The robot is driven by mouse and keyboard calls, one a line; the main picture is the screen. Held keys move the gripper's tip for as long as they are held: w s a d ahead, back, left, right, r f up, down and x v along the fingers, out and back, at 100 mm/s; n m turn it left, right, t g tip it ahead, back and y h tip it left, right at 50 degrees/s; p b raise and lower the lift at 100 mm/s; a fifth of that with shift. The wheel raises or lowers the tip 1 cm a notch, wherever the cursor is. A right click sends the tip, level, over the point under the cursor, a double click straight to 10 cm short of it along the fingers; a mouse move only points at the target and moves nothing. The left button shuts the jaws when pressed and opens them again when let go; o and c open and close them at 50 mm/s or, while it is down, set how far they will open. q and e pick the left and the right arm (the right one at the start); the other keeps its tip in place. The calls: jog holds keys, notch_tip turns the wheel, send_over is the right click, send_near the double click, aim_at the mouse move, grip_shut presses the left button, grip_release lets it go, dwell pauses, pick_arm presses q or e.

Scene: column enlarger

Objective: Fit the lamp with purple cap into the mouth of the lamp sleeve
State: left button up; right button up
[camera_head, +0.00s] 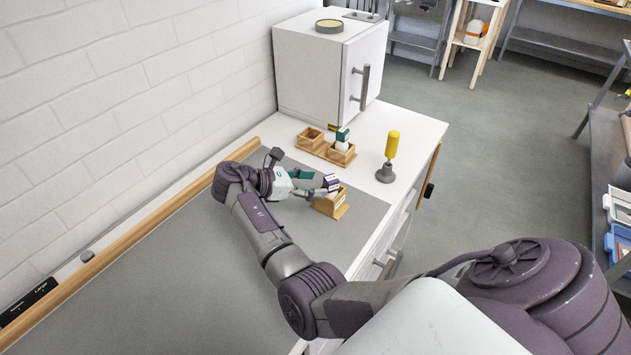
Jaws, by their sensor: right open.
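The lamp with the purple cap (331,182) shows as a small purple and white piece at the top of a tan wooden holder (330,206) on the grey mat. This holder may be the lamp sleeve; I cannot tell for sure. How deep the lamp sits is too small to tell. My right gripper (316,184) is open just left of the lamp, with its fingers pointing right toward it. Whether a finger touches the lamp or the holder is unclear. My left gripper is out of view.
Behind stand two joined wooden boxes (312,139), the right one with a green-capped white piece (342,138). A yellow-topped tool on a grey stand (391,150) is to the right. A white cabinet (310,75) stands at the back. The mat (170,285) is clear at left.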

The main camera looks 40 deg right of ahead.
jog(key=p+v, duration=0.1)
jog(key=v, duration=0.1)
jog(key=shift+w+a+r, duration=0.1)
jog(key=shift+a+r, duration=0.05)
jog(key=shift+a, duration=0.15)
dwell(0.6)
jog(key=v, duration=1.2)
